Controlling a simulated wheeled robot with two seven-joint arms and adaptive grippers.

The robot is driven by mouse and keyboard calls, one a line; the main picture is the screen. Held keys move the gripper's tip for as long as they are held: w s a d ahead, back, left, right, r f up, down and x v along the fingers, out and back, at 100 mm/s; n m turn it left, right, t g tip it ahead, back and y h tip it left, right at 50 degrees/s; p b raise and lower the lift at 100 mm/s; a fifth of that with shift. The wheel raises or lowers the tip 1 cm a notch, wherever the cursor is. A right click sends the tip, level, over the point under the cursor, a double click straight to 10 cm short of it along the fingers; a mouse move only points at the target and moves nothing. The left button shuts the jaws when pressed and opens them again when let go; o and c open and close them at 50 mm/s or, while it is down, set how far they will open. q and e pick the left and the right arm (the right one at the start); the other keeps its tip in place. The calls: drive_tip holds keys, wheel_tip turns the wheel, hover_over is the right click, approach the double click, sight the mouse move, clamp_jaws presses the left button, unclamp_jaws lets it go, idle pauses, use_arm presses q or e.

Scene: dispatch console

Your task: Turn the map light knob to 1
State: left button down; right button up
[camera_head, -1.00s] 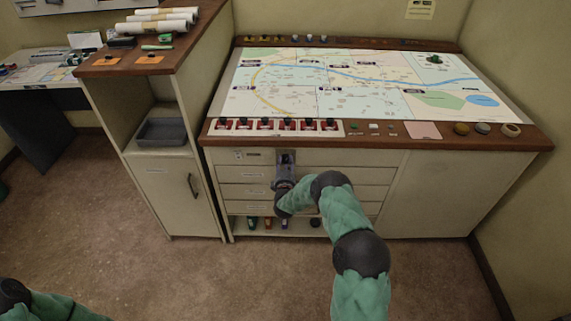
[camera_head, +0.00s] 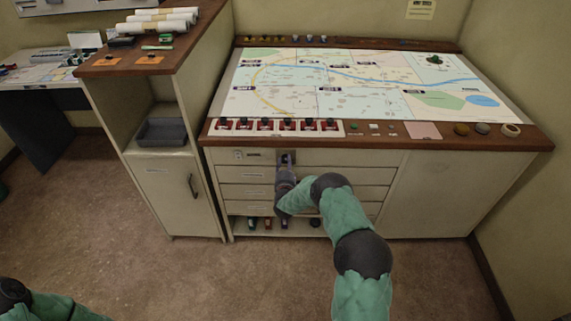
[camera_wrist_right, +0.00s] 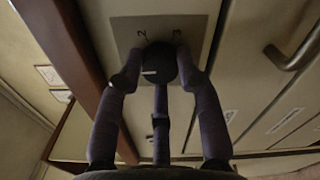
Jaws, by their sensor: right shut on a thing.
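The map light knob (camera_wrist_right: 159,62) is round and dark, with a pale pointer mark on its left side in the right wrist view. It sits on a grey plate (camera_wrist_right: 126,36) that shows the numerals 2 and 3; the rest of the plate's markings are hidden. In the head view the plate (camera_head: 287,157) is on the console front, just under the wooden edge. My right gripper (camera_wrist_right: 160,68) is shut on the knob, with fingers on both sides of it; it also shows in the head view (camera_head: 286,168). My left gripper is out of view.
Drawers (camera_head: 245,175) lie below and beside the plate. The wooden ledge (camera_head: 360,140) above carries a row of red switches (camera_head: 265,126). A cabinet (camera_head: 165,195) stands at left.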

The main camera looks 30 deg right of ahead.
drive_tip(key=shift+s+d+f, duration=0.1)
drive_tip(key=shift+s+d, duration=0.05)
drive_tip(key=shift+d, duration=0.05)
drive_tip(key=o, duration=1.1)
drive_tip(key=shift+o, duration=0.2)
drive_tip(key=v, duration=1.2)
